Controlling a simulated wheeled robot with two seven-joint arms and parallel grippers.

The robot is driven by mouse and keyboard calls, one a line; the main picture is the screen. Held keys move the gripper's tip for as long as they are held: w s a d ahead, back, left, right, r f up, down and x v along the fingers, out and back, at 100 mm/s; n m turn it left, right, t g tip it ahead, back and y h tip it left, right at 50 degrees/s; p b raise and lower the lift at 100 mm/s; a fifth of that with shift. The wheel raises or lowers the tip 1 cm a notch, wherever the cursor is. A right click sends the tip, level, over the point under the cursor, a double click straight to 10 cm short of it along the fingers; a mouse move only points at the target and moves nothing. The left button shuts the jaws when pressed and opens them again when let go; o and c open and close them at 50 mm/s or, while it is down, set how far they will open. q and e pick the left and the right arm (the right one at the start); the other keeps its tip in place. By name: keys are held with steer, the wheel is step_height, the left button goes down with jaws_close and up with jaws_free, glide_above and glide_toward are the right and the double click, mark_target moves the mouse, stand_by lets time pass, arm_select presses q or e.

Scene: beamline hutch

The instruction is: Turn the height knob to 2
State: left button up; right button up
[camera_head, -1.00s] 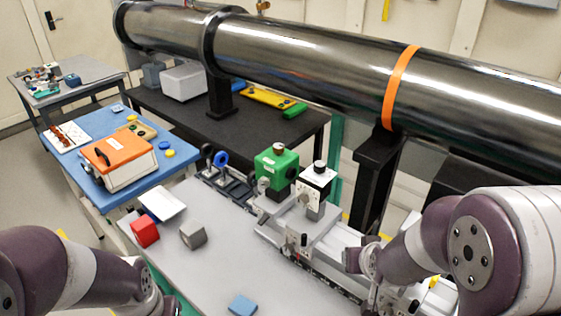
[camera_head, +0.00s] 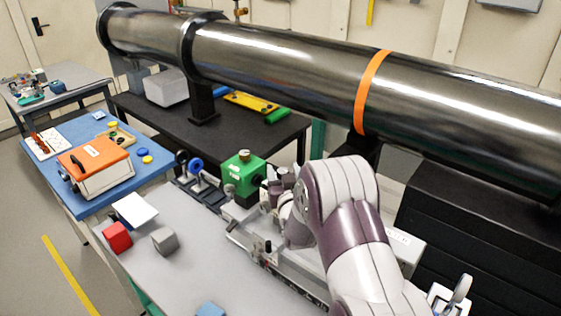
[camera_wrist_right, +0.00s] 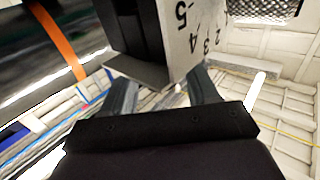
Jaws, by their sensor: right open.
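A pale plate printed with 5, 4, 3 and 2 (camera_wrist_right: 183,38) shows close up in the right wrist view, on a black block (camera_wrist_right: 122,28). I cannot make out the height knob itself or its setting. My right gripper (camera_wrist_right: 162,88) is open, its two fingers apart just below the plate. No grip on anything shows, and I cannot tell whether a finger touches the plate. In the head view my right gripper (camera_head: 280,187) is beside the green box (camera_head: 244,173), and my right arm hides the white dial unit. My left gripper is not in view.
A grey bench (camera_head: 195,268) carries a red cube (camera_head: 117,236), a grey cube (camera_head: 165,240) and a blue block (camera_head: 210,308). A large dark pipe (camera_head: 290,68) with an orange band runs behind. The bench's front left is mostly clear.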

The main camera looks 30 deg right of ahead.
steer(key=shift+w+d+r, duration=0.1)
steer(key=shift+w+d, duration=0.15)
steer(key=shift+w, duration=0.95)
steer(key=shift+d, duration=0.1)
